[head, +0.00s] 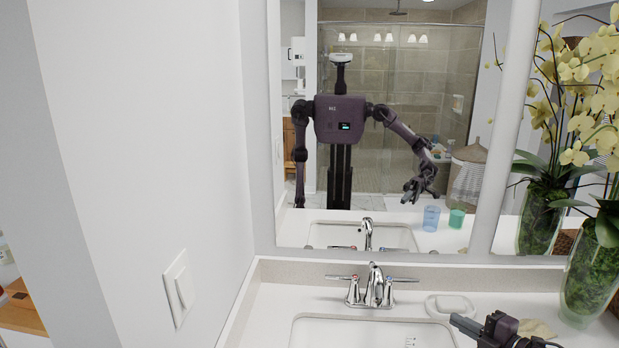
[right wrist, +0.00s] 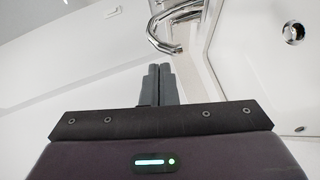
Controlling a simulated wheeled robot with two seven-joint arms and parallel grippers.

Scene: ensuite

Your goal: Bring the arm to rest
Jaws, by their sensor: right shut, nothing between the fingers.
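My right gripper (head: 465,325) is at the lower right of the head view, over the counter just right of the sink basin. In the right wrist view its two fingers (right wrist: 158,84) lie side by side, shut with nothing between them. The mirror (head: 400,130) shows my body's reflection, with one arm raised toward the counter and the other hanging down. My left gripper does not show directly in the head view.
The chrome faucet (head: 374,285) stands behind the sink (head: 370,333); it also shows in the right wrist view (right wrist: 165,30). A white soap dish (head: 450,306) is near my right gripper. A glass vase (head: 590,275) with yellow orchids stands at right. A wall (head: 150,150) closes the left.

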